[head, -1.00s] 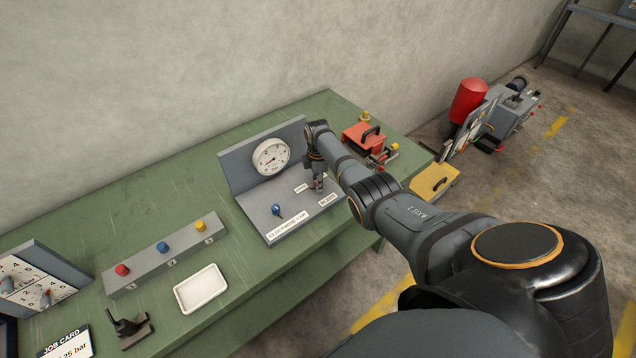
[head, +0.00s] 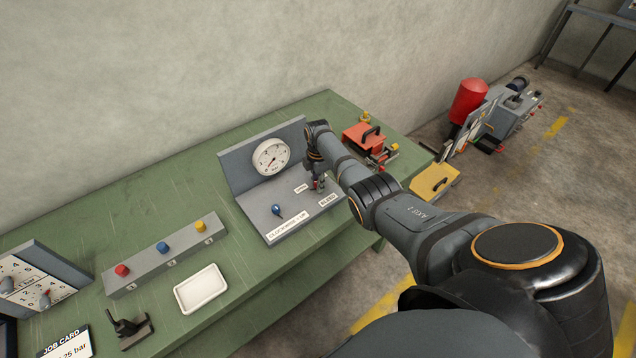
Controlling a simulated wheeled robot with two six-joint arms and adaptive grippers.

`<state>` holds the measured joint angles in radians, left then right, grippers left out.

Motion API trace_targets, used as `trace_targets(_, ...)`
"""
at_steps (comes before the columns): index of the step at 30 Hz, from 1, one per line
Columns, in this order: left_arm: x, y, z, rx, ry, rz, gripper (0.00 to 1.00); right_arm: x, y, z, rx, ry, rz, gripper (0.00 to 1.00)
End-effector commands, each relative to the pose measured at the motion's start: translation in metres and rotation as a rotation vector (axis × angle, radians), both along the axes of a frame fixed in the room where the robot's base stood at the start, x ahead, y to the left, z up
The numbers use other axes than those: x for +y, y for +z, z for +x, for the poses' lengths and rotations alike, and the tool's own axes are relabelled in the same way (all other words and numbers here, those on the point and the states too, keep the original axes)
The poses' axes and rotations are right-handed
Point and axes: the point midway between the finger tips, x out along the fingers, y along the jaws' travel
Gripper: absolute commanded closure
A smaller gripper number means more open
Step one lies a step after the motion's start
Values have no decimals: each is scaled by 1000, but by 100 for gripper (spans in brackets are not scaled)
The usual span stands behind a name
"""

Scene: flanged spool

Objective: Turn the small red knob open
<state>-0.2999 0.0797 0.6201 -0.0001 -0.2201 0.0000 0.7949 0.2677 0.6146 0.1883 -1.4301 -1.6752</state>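A grey panel (head: 285,219) with a dial gauge (head: 271,157) stands on the green workbench. A blue knob (head: 277,210) sits on its base. My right gripper (head: 317,186) points down at the right part of the base, between the small white labels. A small bit of red, which looks like the red knob (head: 314,184), shows at its fingertips. The fingers are tiny in view and partly cover the knob, so I cannot tell if they are closed on it. My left gripper is out of view.
A bar with red, blue and yellow buttons (head: 166,259) and a white tray (head: 201,289) lie left of the panel. A red box with a black handle (head: 363,137) stands behind my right arm. A black lever (head: 128,327) is at the front left.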

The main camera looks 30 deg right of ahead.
Motion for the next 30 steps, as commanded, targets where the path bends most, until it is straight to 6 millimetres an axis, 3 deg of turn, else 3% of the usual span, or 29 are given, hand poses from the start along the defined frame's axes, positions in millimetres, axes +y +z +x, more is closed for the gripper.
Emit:
trace_targets(1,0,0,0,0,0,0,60,0,0,0,-1,1,0,72)
trace_targets(5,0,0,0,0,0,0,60,0,0,0,-1,0,0,54)
trace_targets(16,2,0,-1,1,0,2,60,0,5,1,-1,-1,0,54)
trace_targets(20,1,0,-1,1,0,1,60,-1,26,1,-4,-1,-1,54)
trace_targets(30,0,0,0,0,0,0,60,0,104,1,-3,-1,0,54)
